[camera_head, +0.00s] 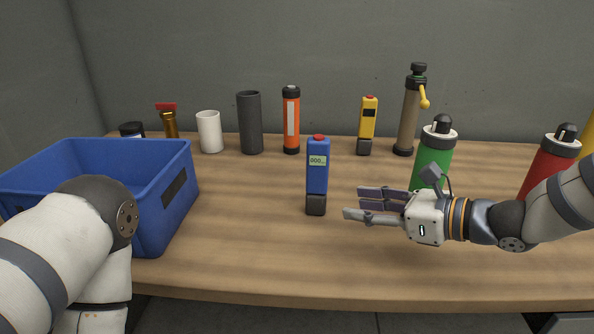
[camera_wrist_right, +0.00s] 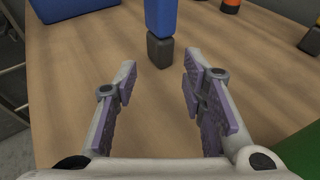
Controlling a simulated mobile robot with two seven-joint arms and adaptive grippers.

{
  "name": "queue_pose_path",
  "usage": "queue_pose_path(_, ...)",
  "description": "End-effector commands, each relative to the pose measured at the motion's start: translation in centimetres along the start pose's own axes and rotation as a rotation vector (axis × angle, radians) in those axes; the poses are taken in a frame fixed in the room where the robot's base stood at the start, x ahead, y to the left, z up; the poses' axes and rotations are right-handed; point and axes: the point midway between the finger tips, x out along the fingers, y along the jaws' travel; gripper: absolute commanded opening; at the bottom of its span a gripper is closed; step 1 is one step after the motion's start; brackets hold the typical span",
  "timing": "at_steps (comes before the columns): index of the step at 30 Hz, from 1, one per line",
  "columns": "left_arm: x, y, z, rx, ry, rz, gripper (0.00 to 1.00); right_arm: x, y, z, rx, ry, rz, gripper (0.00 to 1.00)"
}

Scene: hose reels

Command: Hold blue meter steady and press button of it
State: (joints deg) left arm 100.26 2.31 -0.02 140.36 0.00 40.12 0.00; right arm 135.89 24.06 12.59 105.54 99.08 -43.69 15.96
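The blue meter (camera_head: 317,180) stands upright on the table, with a small display, a red button (camera_head: 318,138) on top and a dark base. In the right wrist view the lower part of the meter (camera_wrist_right: 159,20) shows just ahead, between the line of the fingers. My right gripper (camera_head: 358,204) is open and empty, to the right of the meter and pointing at it, apart from it. Its two purple-padded fingers show in the right wrist view (camera_wrist_right: 158,85). My left arm is at the lower left in the head view, but its gripper is not visible.
A blue crate (camera_head: 165,215) stands at the left on the wooden table (camera_head: 260,250). A green canister (camera_head: 432,157) stands just behind my right gripper, and a red one (camera_head: 550,162) farther right. A yellow meter (camera_head: 367,125), an orange flashlight (camera_head: 291,120) and cylinders line the back.

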Motion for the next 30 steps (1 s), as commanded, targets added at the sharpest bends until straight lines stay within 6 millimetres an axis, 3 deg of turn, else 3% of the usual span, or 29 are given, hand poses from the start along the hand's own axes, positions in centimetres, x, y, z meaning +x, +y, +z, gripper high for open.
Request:
queue_pose_path(5, 1.0, 0.0, 0.8, 0.000, -0.035, -0.001, 0.73, 1.6, 0.0, -0.6, 0.004, 0.006, 0.003, 0.38)
queue_pose_path(12, 3.6, -0.1, 2.8, 0.000, -0.119, -0.004, 0.73, 6.3, 0.0, -1.1, 0.009, 0.010, 0.005, 0.38)
queue_pose_path(18, 4.3, -0.1, 3.2, 0.001, -0.138, -0.006, 0.73, 9.0, 0.0, -0.4, 0.005, 0.002, 0.002, 0.38)
queue_pose_path(30, 4.5, -0.2, 3.3, 0.001, -0.142, -0.006, 0.73, 10.0, 0.0, 0.0, 0.000, 0.000, 0.000, 0.38)
